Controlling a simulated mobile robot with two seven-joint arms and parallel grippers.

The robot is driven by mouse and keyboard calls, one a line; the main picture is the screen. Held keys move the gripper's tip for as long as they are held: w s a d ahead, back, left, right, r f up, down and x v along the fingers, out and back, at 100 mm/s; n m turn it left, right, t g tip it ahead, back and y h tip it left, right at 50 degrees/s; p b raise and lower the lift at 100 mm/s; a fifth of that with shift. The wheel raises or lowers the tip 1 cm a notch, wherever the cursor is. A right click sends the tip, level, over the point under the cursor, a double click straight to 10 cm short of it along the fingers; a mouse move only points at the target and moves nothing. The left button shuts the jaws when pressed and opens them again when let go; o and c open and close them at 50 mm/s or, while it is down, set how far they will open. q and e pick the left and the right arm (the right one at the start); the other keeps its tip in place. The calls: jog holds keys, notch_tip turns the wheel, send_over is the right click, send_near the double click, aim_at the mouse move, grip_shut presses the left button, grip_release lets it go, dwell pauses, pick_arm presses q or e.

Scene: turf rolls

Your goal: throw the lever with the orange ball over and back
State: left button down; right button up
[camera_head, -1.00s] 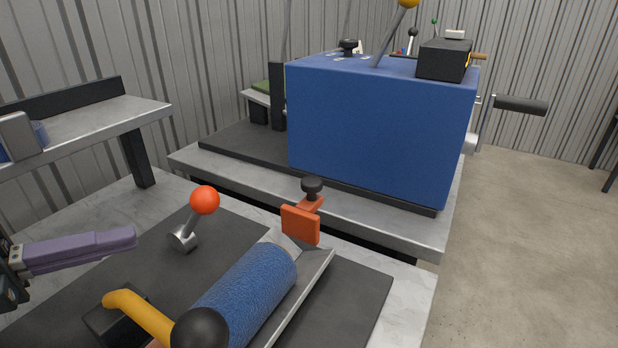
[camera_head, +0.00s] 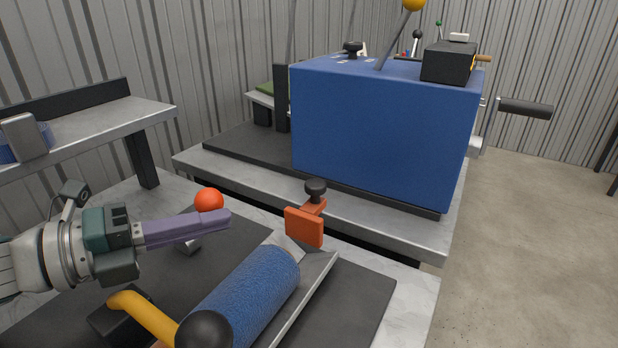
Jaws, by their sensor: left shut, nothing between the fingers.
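The lever's orange-red ball (camera_head: 208,199) stands over the dark mat at the left middle. Its metal base (camera_head: 190,247) shows just below my fingers, and most of its rod is hidden behind them. My left gripper (camera_head: 222,220) comes in from the left with its purple fingers shut and empty. The fingers lie across the front of the lever, overlapping the underside of the ball, with the tips a little to its right. I cannot tell whether they touch the lever. My right gripper is not in view.
A blue roll (camera_head: 255,290) lies in a metal trough right of the lever, with an orange clamp (camera_head: 304,226) at its far end. A yellow handle (camera_head: 145,315) stands in front. A big blue machine box (camera_head: 380,135) stands behind, and a shelf (camera_head: 100,122) at left.

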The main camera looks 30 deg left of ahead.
aim_at(198, 200)
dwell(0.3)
pick_arm(q)
jog(key=shift+a+r+n+h+b, duration=0.3)
jog(key=shift+a+n, duration=0.05)
jog(key=shift+n, duration=0.05)
jog(key=shift+a+r, duration=0.15)
jog(key=shift+a+r+n+t+b, duration=0.25)
jog(key=shift+a+n+b, duration=0.15)
jog(key=shift+a, duration=0.1)
jog(key=shift+a+r+n+t+b, duration=0.25)
jog(key=shift+a+n+b, duration=0.15)
jog(key=shift+a, duration=0.05)
jog(key=a+r+n+t+b, duration=0.2)
jog(key=a+n+t+b, duration=0.1)
jog(key=a+n+b, duration=0.4)
jog(key=shift+w+a+n+t+h+b, duration=0.3)
jog(key=shift+w+a+n+t+h, duration=0.15)
jog(key=shift+a, duration=0.55)
